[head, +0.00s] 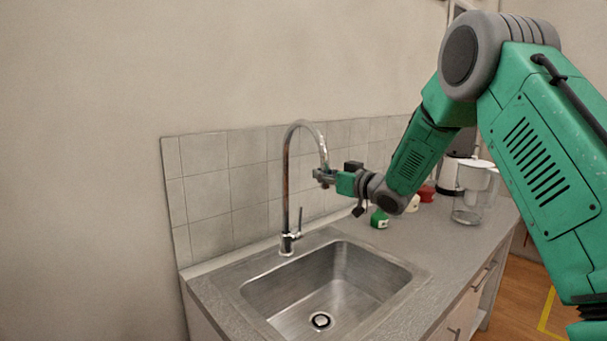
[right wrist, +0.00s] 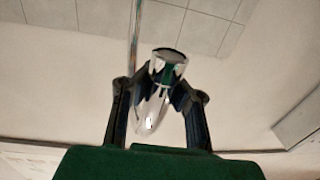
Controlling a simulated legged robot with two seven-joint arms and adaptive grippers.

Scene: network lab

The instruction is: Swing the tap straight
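The chrome tap (head: 287,180) stands upright behind the sink, with a tall arched spout curving over to the right in the head view. My right gripper (head: 322,174) is at the downturned end of the spout, coming from the right. In the right wrist view the spout end (right wrist: 168,66) lies between the two fingers (right wrist: 160,95), which seem to touch it on both sides. A small lever (head: 301,218) rises at the tap's base. My left gripper is not in view.
The steel sink (head: 262,291) is empty, set in a grey counter (head: 423,237). A green-and-white item (head: 379,219), a red item (head: 427,193) and a clear jug (head: 467,211) stand to the right, below and beyond my right arm. A tiled splashback (head: 207,198) is behind.

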